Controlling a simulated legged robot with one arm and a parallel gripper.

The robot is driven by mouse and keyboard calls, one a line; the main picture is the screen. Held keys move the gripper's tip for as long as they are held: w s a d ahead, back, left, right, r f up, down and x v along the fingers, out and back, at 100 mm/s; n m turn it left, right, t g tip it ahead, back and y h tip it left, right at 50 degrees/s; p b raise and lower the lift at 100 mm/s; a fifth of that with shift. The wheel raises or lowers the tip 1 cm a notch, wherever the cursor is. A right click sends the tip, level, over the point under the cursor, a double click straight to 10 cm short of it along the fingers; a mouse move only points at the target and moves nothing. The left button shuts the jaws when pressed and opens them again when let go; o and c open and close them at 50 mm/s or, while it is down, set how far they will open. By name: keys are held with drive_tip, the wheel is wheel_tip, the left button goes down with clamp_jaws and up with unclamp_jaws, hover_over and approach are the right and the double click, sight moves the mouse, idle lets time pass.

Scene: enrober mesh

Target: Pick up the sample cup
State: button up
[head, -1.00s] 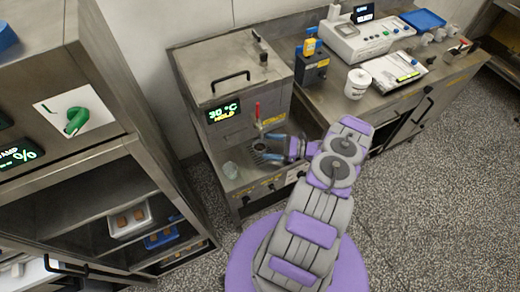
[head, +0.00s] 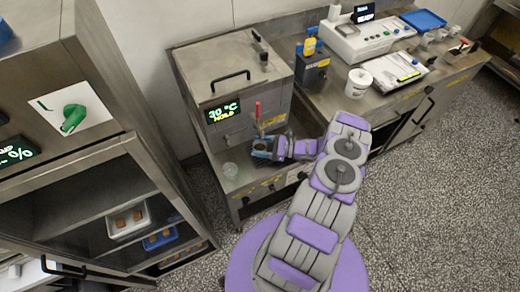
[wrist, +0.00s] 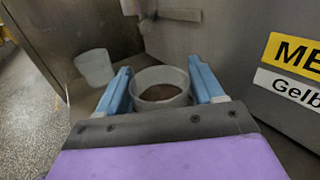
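The cup with brown contents (wrist: 160,97) stands upright between the two blue fingers of my gripper (wrist: 161,75) in the wrist view. One finger is on each side of it, very close to its rim; I see no clear grip. In the head view my gripper (head: 263,148) is at the front of the steel machine, by its outlet, and largely hides this cup. A second, empty translucent cup (wrist: 95,67) stands to the left in the wrist view; it also shows in the head view (head: 230,170). The pictures do not mark which is the sample cup.
The steel machine (head: 225,75) with a red-handled tap (head: 257,110) rises right behind my gripper. A white tub (head: 358,82) and a tray (head: 393,72) stand on the right counter. An open cabinet (head: 85,195) is at left.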

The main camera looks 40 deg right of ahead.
drive_tip(key=c, duration=0.7)
drive_tip(key=shift+c, duration=0.2)
